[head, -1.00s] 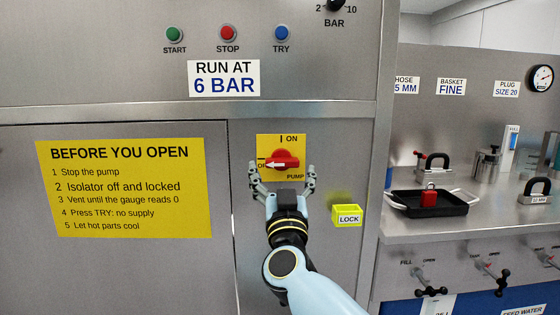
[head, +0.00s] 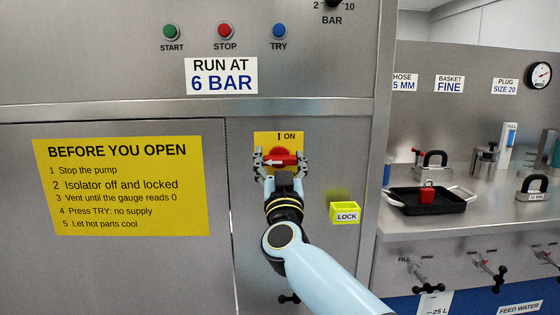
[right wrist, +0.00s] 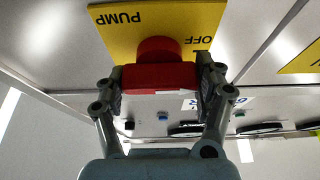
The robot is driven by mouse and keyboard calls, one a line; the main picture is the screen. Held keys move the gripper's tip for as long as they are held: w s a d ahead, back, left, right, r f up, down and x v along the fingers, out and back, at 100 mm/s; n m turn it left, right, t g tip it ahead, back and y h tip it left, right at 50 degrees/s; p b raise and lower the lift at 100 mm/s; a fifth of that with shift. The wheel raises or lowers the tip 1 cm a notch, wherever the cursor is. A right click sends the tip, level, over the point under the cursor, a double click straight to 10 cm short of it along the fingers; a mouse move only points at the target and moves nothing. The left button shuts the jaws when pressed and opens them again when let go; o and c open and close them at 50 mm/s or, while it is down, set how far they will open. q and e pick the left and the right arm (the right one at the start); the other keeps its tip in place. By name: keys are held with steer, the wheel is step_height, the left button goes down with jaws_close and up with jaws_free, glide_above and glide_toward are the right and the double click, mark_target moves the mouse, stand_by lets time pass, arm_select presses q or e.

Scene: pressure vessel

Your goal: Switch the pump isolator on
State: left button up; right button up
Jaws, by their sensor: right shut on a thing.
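The pump isolator is a red rotary handle (head: 282,160) on a yellow plate (head: 292,138) marked ON at the top. The handle's white arrow points left in the head view, toward the side where the wrist view shows the word OFF. My right gripper (head: 280,163) is at the handle, with one finger at each end. In the right wrist view the handle (right wrist: 160,77) sits between the two fingers of the gripper (right wrist: 160,85), which are shut on it. PUMP shows on the plate (right wrist: 120,20) there. My left gripper is not in view.
A yellow LOCK box (head: 345,213) is mounted on the panel to the right below the isolator. START, STOP and TRY buttons are above. A bench at right holds a black tray (head: 426,201) with a red padlock (head: 427,193).

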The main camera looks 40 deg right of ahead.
steer(key=shift+m+g+h, duration=0.3)
steer(key=shift+m, duration=0.1)
steer(key=shift+c, duration=0.3)
steer(key=m+g+h+p, duration=0.1)
steer(key=m, duration=0.1)
steer(key=m+h+p, duration=0.1)
steer(key=m, duration=0.2)
steer(key=shift+r+g, duration=0.15)
steer(key=shift+g, duration=0.25)
steer(key=m+g+p, duration=0.1)
steer(key=m, duration=0.2)
steer(key=m+g+h+p, duration=0.1)
steer(key=m, duration=0.2)
steer(key=shift+m+g+p, duration=0.3)
steer(key=shift+p, duration=0.1)
steer(key=m+g+p, duration=0.1)
steer(key=m, duration=0.2)
steer(key=m+g+p, duration=0.1)
steer(key=m, duration=0.2)
steer(key=shift+g, duration=0.4)
steer(key=shift+f+m+g+y+p, duration=0.2)
steer(key=shift+m+p, duration=0.35)
steer(key=shift+m, duration=0.45)
steer(key=shift+m+g+y+p, duration=0.1)
steer(key=shift+m+g+p, duration=0.2)
steer(key=shift+m+p, duration=0.5)
steer(key=shift+m, duration=0.4)
steer(key=o, duration=1.2)
steer(key=shift+d, duration=0.1)
steer(key=shift+c, duration=0.2)
